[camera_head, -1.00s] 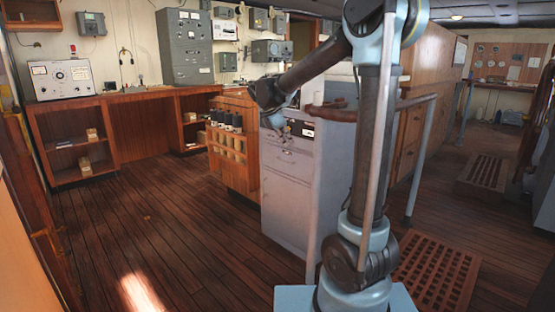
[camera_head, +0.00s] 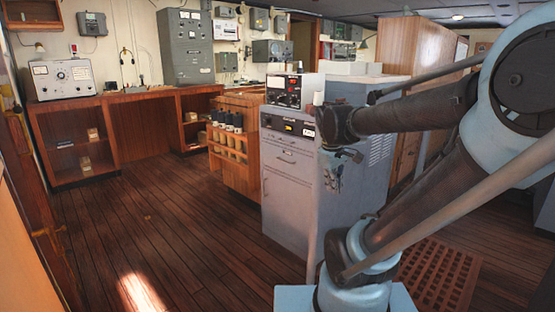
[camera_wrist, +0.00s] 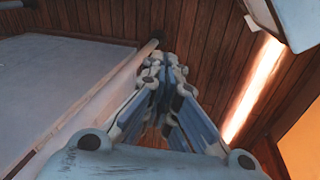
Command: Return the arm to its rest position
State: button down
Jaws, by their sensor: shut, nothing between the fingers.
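My arm shows on the right of the head view, its upper part large and close to the camera. My gripper (camera_head: 337,172) hangs in front of the grey cabinet (camera_head: 287,195), apart from any grip on it. In the wrist view my gripper's fingers (camera_wrist: 172,78) are shut together with nothing between them, pointing over the wooden floor (camera_wrist: 205,40). Whether the fingers touch the cabinet cannot be told.
A device with dials (camera_head: 290,90) stands on the grey cabinet. A wooden rack with several dark-topped cylinders (camera_head: 228,140) is left of it. A wooden grate (camera_head: 435,275) lies on the floor at right. The floor at left (camera_head: 140,215) is clear.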

jog(key=s+f+m+y, duration=0.1)
jog(key=s+f+m, duration=0.6)
jog(key=s+f, duration=0.2)
jog(key=shift+s+d+y, duration=0.3)
jog(key=shift+s, duration=0.55)
jog(key=shift+w+f, duration=0.15)
jog(key=shift+w, duration=0.3)
